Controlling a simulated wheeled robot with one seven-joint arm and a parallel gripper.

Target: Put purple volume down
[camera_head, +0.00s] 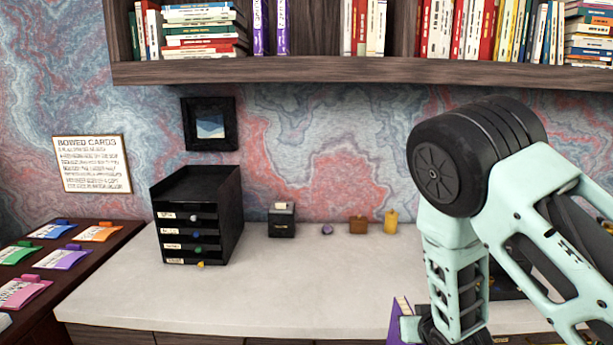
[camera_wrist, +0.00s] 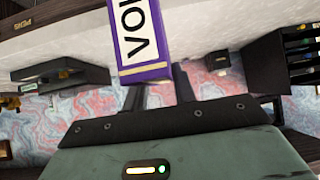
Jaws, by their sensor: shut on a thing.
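The purple volume (camera_head: 394,326) is at the bottom of the head view, with pale page edges showing at its top. My gripper (camera_head: 428,332) is beside it, partly cut off by the frame edge. In the wrist view the volume (camera_wrist: 141,38) has a white panel with dark letters reading "VO" and more, and a purple border. In that view my gripper's dark fingers (camera_wrist: 160,88) are shut on it, and its far end runs out of the frame. I cannot tell whether the volume touches the white desk top (camera_head: 300,300).
A black drawer unit (camera_head: 199,222) stands at the desk's left. A small black box (camera_head: 282,220), a purple item (camera_head: 327,229), a brown item (camera_head: 358,225) and a yellow item (camera_head: 391,221) stand along the wall. A bookshelf (camera_head: 330,72) hangs above. The desk's middle is clear.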

